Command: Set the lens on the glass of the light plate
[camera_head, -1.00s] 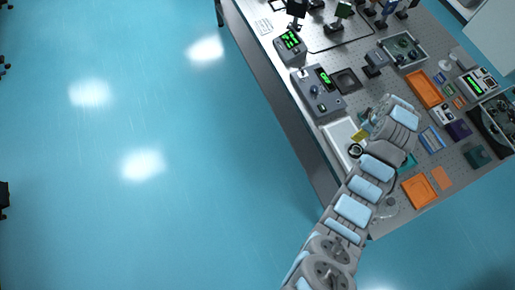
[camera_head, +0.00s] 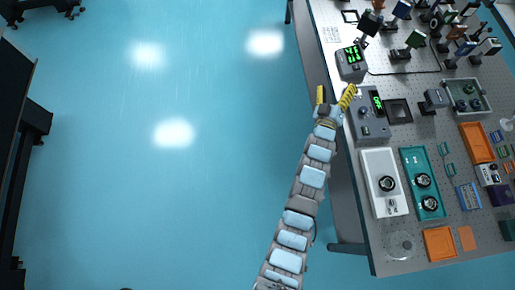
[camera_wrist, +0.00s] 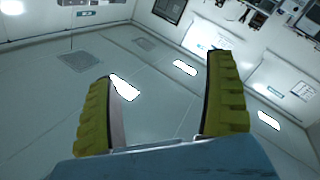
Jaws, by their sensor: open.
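A black-ringed round lens (camera_head: 386,183) lies on the white tray (camera_head: 369,160) near the table's left edge. Two more black-ringed round pieces, an upper one (camera_head: 423,180) and a lower one (camera_head: 429,203), sit on the teal tray (camera_head: 408,158) to its right. I cannot tell for sure which piece is the light plate; a dark square frame (camera_head: 389,102) lies farther up. My gripper (camera_head: 334,96) is open and empty at the table's left edge, up-left of the white tray. In the wrist view its yellow fingers (camera_wrist: 160,78) stand wide apart with nothing between them.
A grey control box (camera_head: 367,128) with a green display is close right of my gripper. A second display box (camera_head: 351,62) stands above. Orange trays, including one (camera_head: 439,243), and optics mounts crowd the table. Open floor (camera_head: 220,200) lies left.

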